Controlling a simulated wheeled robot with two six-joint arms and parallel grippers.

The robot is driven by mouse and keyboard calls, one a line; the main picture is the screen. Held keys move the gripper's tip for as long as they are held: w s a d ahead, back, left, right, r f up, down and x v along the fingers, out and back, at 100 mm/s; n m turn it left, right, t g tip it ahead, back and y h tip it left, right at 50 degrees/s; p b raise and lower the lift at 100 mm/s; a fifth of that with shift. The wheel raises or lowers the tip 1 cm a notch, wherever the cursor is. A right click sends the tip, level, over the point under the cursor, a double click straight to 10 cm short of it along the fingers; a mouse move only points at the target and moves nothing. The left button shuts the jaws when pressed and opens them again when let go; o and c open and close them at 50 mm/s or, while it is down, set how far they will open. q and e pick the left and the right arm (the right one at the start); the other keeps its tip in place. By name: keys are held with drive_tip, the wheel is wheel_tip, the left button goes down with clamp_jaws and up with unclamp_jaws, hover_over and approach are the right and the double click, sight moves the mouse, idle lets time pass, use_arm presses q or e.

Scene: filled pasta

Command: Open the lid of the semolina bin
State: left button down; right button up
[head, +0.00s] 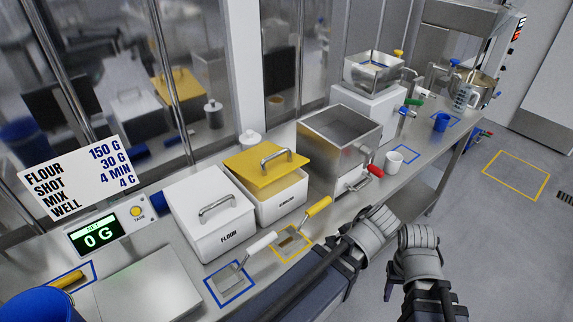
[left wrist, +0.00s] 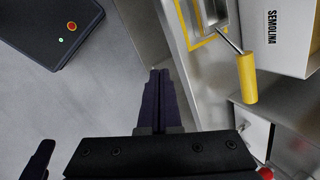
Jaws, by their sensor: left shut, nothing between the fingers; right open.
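The semolina bin (head: 283,206) is a white box on the bench in the head view, right of the flour bin. Its yellow lid (head: 247,165) with a grey bar handle (head: 277,157) lies over its top; I cannot tell whether it is fully seated. The left wrist view shows the bin's labelled front (left wrist: 285,45), but not the lid. My left gripper (head: 374,229) is shut and empty, in front of the bench edge and right of the bin; its fingers show in the left wrist view (left wrist: 159,76). My right gripper (head: 405,262) is open and empty, farther right, away from the bin.
The flour bin (head: 209,222) stands close on the left. A steel box (head: 340,142) with a red handle stands to the right. A yellow-handled scoop (head: 317,207) and a white-handled scoop (head: 260,243) lie in front of the bins. A white cup (head: 394,161) is farther right.

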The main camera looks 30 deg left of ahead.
use_arm(q)
drive_tip(key=w+a+r+m+t+y+b, duration=0.3)
drive_tip(key=w+a+r+m+y, duration=0.15)
drive_tip(key=a+m, duration=0.35)
drive_tip(key=m+t+y+b, duration=0.2)
drive_tip(key=m+t+y, duration=0.1)
drive_tip(key=m+y, duration=0.4)
approach(286, 170)
wheel_tip(286, 170, up, 3)
drive_tip(key=x, duration=1)
drive_tip(key=shift+w+b, duration=0.1)
drive_tip(key=shift+b, duration=0.3)
drive_tip(key=shift+a+r+g+p, duration=0.1)
drive_tip(key=shift+r+g+p, duration=0.3)
drive_tip(key=shift+p, duration=0.25)
drive_tip(key=w+a+r+g+h+p, duration=0.25)
drive_tip(key=a+r+h+p, duration=0.5)
drive_tip(key=p, duration=0.95)
drive_tip(key=w+a+r+y+p, duration=0.1)
drive_tip(key=w+a+r+p, duration=0.1)
drive_tip(key=a, duration=0.6)
drive_tip(key=w+a+r+y+p, duration=0.2)
drive_tip(key=w+a+r+p, duration=0.1)
drive_tip(key=a, duration=0.5)
drive_tip(key=w+r+t, duration=0.1)
drive_tip(key=w, duration=0.1)
drive_tip(key=shift+w+a, duration=0.3)
drive_tip(key=shift+a, duration=0.05)
